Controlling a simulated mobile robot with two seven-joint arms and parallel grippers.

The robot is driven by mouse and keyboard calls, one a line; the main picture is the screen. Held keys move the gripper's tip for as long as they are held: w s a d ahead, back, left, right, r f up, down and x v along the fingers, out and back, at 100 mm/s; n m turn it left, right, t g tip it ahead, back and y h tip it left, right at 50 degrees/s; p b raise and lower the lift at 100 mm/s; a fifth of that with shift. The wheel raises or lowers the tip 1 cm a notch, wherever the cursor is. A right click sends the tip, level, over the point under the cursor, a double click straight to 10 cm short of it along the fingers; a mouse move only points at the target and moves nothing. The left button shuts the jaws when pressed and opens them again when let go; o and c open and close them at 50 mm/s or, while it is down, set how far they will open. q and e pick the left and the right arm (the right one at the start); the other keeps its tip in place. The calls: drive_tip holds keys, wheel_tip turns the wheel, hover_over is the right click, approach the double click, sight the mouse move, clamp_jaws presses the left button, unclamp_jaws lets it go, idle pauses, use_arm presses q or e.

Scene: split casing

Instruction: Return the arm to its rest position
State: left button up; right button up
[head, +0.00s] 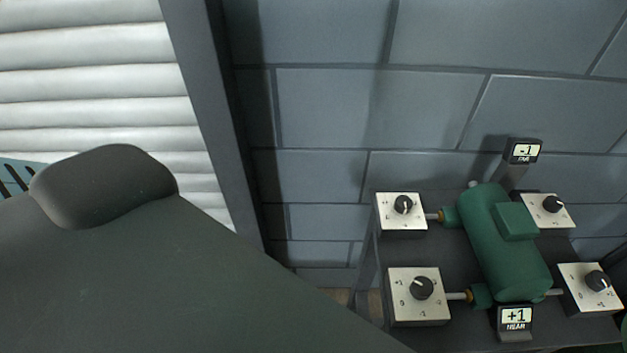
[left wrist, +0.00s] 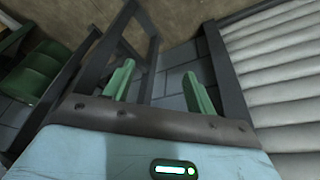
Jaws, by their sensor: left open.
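My left gripper (left wrist: 158,88) shows in the left wrist view with its two green fingers apart and nothing between them. It is in the air, apart from the dark table frame beyond it. In the head view a large dark green part of my own body fills the lower left, and no gripper fingers show there. My right gripper is in neither view. The green casing (head: 503,245) sits on the dark table at the right of the head view.
Dial boxes (head: 401,213) (head: 418,296) (head: 547,211) (head: 590,289) stand on both sides of the casing. A far display (head: 523,151) reads -1 and a near display (head: 516,318) reads +1. A white slatted shutter (head: 95,75) and grey block wall (head: 370,110) stand behind.

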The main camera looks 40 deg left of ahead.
use_arm(q)
drive_tip(key=shift+w+d+f+t+h+p, duration=0.25)
drive_tip(key=shift+w+f+t, duration=0.35)
drive_tip(key=shift+t, duration=0.3)
drive_tip(key=shift+w+d+f+t+h+p, duration=0.15)
drive_tip(key=shift+w+d+f+t, duration=0.15)
drive_tip(key=shift+w+f+t, duration=0.45)
drive_tip(key=shift+w+d+f+t+h+p, duration=0.1)
drive_tip(key=shift+w+d+f+t+h, duration=0.25)
drive_tip(key=shift+t, duration=0.7)
drive_tip(key=shift+w, duration=0.1)
drive_tip(key=shift+r, duration=0.1)
